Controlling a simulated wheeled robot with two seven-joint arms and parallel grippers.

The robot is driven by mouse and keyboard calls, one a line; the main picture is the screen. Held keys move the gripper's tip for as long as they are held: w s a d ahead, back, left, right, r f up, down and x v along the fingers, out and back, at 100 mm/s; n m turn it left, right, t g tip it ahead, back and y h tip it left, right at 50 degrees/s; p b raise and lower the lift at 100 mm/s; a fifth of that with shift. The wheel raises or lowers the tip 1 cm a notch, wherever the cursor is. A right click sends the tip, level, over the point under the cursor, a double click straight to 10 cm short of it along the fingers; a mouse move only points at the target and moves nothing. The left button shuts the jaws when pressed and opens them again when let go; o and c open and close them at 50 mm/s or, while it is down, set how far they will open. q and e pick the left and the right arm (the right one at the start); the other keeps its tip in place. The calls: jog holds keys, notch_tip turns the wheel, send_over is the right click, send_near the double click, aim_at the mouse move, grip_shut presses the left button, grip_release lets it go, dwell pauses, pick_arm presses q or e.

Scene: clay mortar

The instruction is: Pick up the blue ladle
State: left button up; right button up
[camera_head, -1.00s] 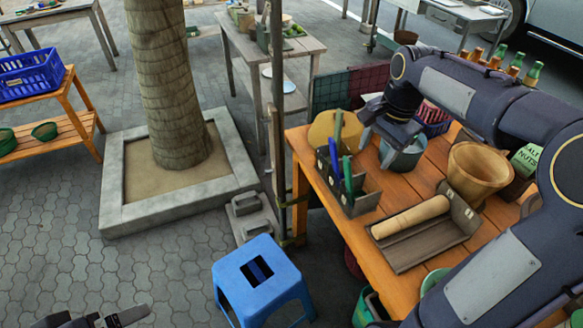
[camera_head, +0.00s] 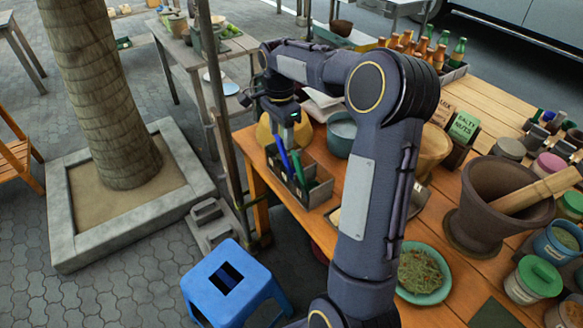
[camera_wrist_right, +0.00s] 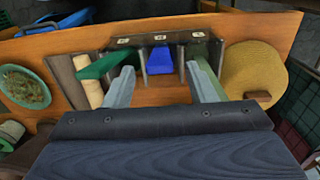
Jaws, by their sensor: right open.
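The blue ladle (camera_head: 283,157) stands in a dark divided holder (camera_head: 317,194) on the wooden table, its handle leaning up. A green utensil (camera_head: 298,166) stands beside it. My right gripper (camera_head: 288,124) is above the holder, at the top of the blue handle. In the right wrist view the two fingers are apart (camera_wrist_right: 160,74), with the blue ladle (camera_wrist_right: 160,60) between them in the picture and no visible contact. A green handle (camera_wrist_right: 97,66) is left of the fingers, and more green shows behind the right finger. The ladle's lower part is hidden. My left gripper is out of view.
A round tan board (camera_wrist_right: 252,78) lies close beside the holder. A blue stool (camera_head: 226,280) stands on the floor in front.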

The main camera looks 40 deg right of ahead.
aim_at(282, 154)
notch_tip(282, 154, down, 6)
jog(key=shift+r+p, duration=0.1)
jog(key=shift+p, duration=0.2)
grip_shut()
